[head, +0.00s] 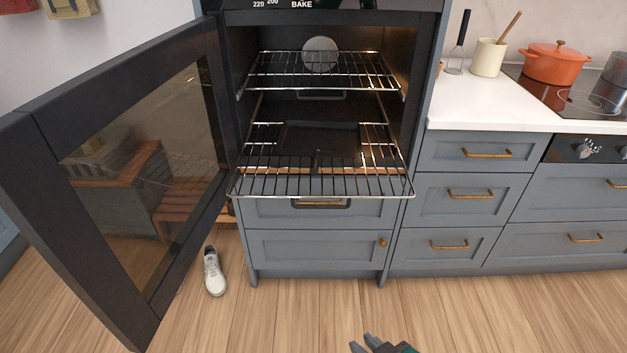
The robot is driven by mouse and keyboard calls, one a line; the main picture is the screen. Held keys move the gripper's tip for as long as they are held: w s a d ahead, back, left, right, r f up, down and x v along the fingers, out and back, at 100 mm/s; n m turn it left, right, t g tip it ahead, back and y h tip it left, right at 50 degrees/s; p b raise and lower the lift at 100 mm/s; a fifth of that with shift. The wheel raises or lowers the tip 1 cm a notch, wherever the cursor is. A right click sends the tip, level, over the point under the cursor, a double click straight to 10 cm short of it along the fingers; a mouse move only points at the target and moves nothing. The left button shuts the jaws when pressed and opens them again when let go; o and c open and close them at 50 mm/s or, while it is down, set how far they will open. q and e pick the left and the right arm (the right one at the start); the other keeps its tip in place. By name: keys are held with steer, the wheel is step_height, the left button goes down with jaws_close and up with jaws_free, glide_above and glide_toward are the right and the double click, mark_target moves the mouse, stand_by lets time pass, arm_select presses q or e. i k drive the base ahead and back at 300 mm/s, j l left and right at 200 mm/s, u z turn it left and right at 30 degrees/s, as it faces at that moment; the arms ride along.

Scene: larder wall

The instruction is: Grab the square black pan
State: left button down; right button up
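The square black pan (318,138) lies flat on the pulled-out lower wire rack (250,183) inside the open oven. Its short dark handle (317,161) points toward me. The pan is dark against the dark oven, so its edges are hard to make out. My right gripper (361,341) shows only at the bottom edge, low over the floor and well short of the oven. Its two fingertips stand apart with nothing between them. My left gripper is not in view.
The oven door (130,95) hangs wide open on the left. An upper wire rack (275,78) sits above the pan. Drawers (310,250) are below, and a white shoe (214,272) lies on the floor. An orange pot (556,64) stands on the cooktop at right. The floor ahead is clear.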

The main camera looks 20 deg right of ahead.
mark_target(316, 139)
steer(key=i+l, duration=0.15)
steer(key=l, duration=0.2)
steer(key=i+l, duration=0.15)
steer(key=l, duration=0.25)
steer(key=i+l, duration=0.15)
steer(key=l, duration=0.2)
steer(key=i+l, duration=0.15)
steer(key=l, duration=0.2)
steer(key=u, duration=0.05)
